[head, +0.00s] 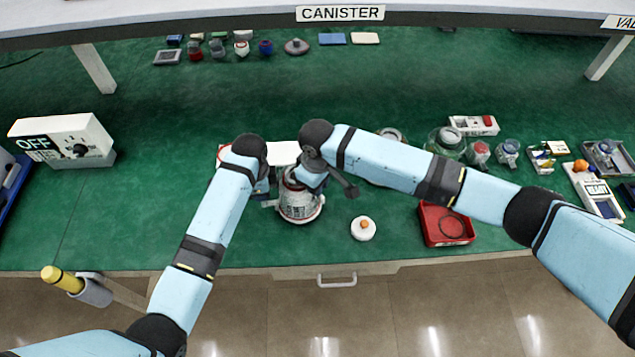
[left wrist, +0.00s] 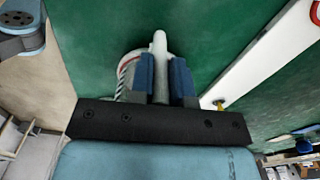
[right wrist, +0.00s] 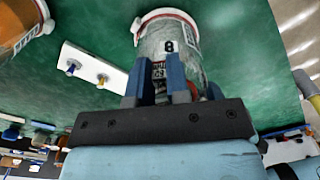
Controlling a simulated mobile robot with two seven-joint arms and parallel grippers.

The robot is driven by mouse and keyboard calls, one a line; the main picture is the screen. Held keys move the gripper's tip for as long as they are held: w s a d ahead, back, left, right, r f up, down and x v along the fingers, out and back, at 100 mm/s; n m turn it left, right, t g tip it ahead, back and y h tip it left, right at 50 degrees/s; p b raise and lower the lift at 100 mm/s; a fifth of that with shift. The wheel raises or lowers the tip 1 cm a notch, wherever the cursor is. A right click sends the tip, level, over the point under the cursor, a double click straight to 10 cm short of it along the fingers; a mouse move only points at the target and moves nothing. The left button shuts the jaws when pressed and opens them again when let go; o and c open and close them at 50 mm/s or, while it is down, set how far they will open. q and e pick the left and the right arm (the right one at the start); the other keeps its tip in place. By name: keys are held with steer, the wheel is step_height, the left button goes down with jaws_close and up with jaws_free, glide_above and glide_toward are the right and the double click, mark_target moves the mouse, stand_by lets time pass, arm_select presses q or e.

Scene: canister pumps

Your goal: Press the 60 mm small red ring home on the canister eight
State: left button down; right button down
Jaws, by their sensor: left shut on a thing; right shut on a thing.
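Canister eight (head: 300,207), a clear-walled jar with a printed label and a red-and-white base ring, stands upright on the green bench. Its number 8 label shows in the right wrist view (right wrist: 168,46). My left gripper (head: 268,198) is at its left side, shut on its pale protruding spout or handle (left wrist: 160,48). My right gripper (head: 313,182) is at the canister's top, its fingers close against it in the right wrist view (right wrist: 158,85). A little red shows beside these fingers; the small red ring is mostly hidden there, and I cannot tell how it is seated.
A white disc with an orange knob (head: 363,230) lies right of the canister. A red tray (head: 428,236) with a dark ring is farther right. A white board (head: 286,152) lies behind. Jars and trays line the right; the bench front left is clear.

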steer(key=shift+d+f, duration=0.15)
steer(key=c, duration=1)
jaws_free()
steer(key=shift+o, duration=0.3)
steer(key=o, duration=0.5)
steer(key=shift+s+d, duration=0.7)
steer(key=shift+d, duration=0.15)
steer(key=shift+s+d, duration=0.15)
steer(key=shift+d, duration=0.05)
steer(key=shift+s+d, duration=0.3)
steer(key=shift+d, duration=0.1)
